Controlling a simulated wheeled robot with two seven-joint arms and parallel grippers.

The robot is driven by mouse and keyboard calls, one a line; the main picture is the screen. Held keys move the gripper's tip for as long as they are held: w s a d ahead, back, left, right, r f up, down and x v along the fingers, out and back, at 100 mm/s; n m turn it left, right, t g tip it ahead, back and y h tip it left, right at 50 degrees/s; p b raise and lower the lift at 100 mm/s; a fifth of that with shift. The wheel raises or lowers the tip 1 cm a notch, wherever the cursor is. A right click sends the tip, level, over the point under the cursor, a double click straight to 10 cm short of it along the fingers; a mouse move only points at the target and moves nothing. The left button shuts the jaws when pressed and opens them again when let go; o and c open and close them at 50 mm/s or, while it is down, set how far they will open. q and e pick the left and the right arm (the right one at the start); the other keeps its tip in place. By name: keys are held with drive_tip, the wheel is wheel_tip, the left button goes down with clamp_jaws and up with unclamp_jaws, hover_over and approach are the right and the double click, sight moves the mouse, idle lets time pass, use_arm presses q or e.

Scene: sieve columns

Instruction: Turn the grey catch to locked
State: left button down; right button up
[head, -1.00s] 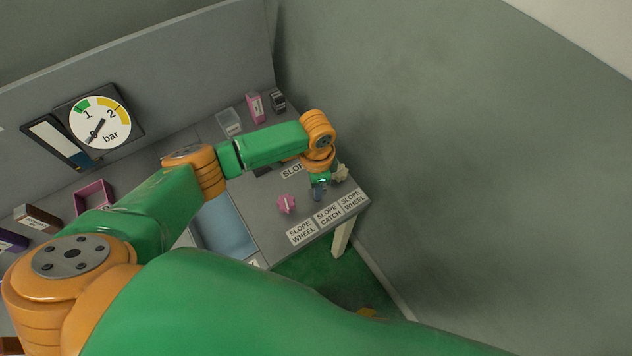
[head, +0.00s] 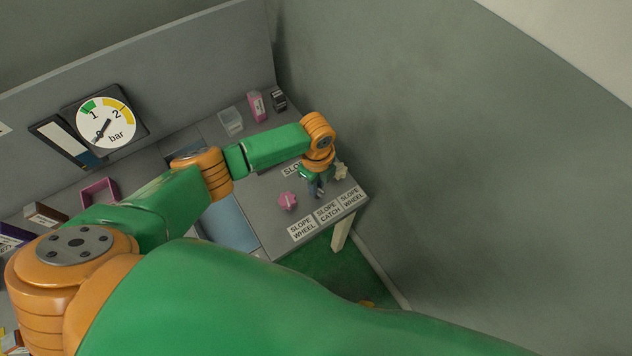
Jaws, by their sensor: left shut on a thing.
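My left gripper (head: 317,190) points down at the right end of the grey bench, between a pink wheel (head: 287,201) and a cream wheel (head: 340,171). It is shut on the grey catch, behind the label SLOPE CATCH (head: 329,211). The catch is small and almost wholly covered by the fingers and wrist, so I cannot tell which way its handle points. The pink wheel stands apart, just left of the gripper. My right gripper is not in view.
A gauge marked bar (head: 106,122) hangs on the back panel. A clear bin (head: 231,121), a pink box (head: 257,106) and a dark box (head: 278,99) stand at the back. A pink tray (head: 99,193) is at left. The wall rises close to the bench's right end.

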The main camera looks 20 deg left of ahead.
use_arm(q)
drive_tip(key=shift+s+d+m, duration=0.1)
drive_tip(key=shift+m, duration=1.5)
drive_tip(key=shift+f, duration=0.1)
drive_tip(key=c, duration=0.8)
unclamp_jaws()
drive_tip(key=shift+d, duration=0.1)
drive_tip(key=shift+r, duration=0.5)
wheel_tip(320, 180, up, 6)
drive_tip(key=shift+r+p, duration=0.15)
drive_tip(key=shift+p, duration=0.45)
